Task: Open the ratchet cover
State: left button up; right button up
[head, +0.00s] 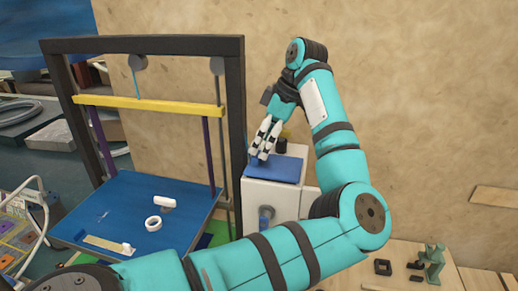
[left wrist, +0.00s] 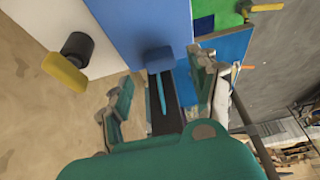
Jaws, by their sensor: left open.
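A flat blue panel (head: 277,169) lies on top of a white box (head: 258,192); it looks like the ratchet cover and lies flat. In the left wrist view the blue panel (left wrist: 128,28) is at the top, beside a bare white strip. My left gripper (head: 260,153) points down at the panel's left rear part, its fingers apart and empty. In the left wrist view the open fingers (left wrist: 160,95) show on both sides; I cannot tell if they touch the panel. Whatever is under the panel is hidden. My right gripper is not in view.
A black knob (head: 281,146) stands behind the panel; a yellow part shows beside it in the wrist view (left wrist: 64,72). A black frame with a yellow bar (head: 150,105) and blue table (head: 125,205) stands left. Small parts lie on a wooden bench (head: 400,262) at right.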

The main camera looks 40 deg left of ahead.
aim_at(258, 154)
pick_arm(q)
jog(key=shift+p+x, duration=0.3)
jog(key=shift+x, duration=1.55)
jog(key=shift+d, duration=0.1)
grip_shut()
